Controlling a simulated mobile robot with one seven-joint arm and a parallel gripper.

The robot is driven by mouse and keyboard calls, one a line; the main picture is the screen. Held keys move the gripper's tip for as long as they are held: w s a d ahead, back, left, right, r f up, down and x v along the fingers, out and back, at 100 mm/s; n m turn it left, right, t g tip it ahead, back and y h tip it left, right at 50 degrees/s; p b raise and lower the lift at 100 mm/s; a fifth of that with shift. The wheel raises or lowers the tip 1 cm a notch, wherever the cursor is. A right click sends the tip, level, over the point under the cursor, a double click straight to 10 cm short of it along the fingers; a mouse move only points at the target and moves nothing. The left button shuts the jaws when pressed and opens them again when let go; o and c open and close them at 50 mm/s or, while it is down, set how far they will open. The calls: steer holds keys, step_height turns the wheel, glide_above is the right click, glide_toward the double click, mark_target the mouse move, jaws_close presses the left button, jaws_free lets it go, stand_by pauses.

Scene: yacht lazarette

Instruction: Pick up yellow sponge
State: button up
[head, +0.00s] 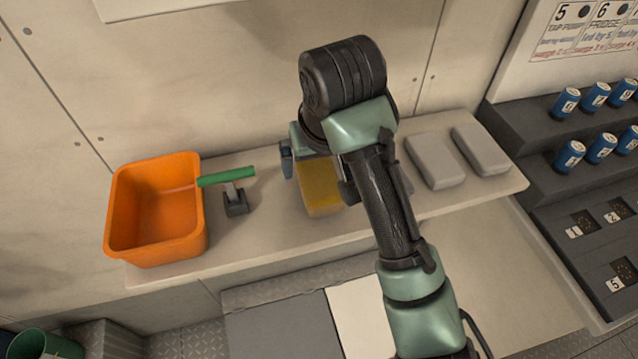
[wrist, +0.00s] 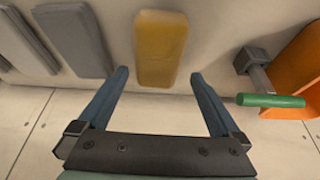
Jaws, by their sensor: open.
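The yellow sponge (head: 321,187) lies flat on the light shelf, partly hidden behind my arm in the head view. In the wrist view the yellow sponge (wrist: 160,48) shows whole, just beyond the fingertips and roughly centred between them. My gripper (wrist: 158,75) is open and empty, its two blue fingers apart on either side of the sponge's near end. In the head view only one blue finger of it (head: 287,160) shows clearly, at the sponge's upper left; the rest is hidden by my arm.
An orange bin (head: 155,210) stands at the shelf's left end. A green-handled tool (head: 228,178) sits between bin and sponge. Grey blocks (head: 435,160) lie to the right on the shelf (head: 270,225). Blue cans (head: 568,155) stand on a dark rack at far right. A wall rises behind.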

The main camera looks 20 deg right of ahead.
mark_target(318, 173)
steer(key=shift+s+d+x, duration=0.1)
steer(key=shift+x, duration=1.05)
steer(key=shift+s+d+x, duration=0.1)
steer(key=shift+x, duration=1.1)
steer(key=shift+f, duration=0.25)
steer(key=c, duration=1.2)
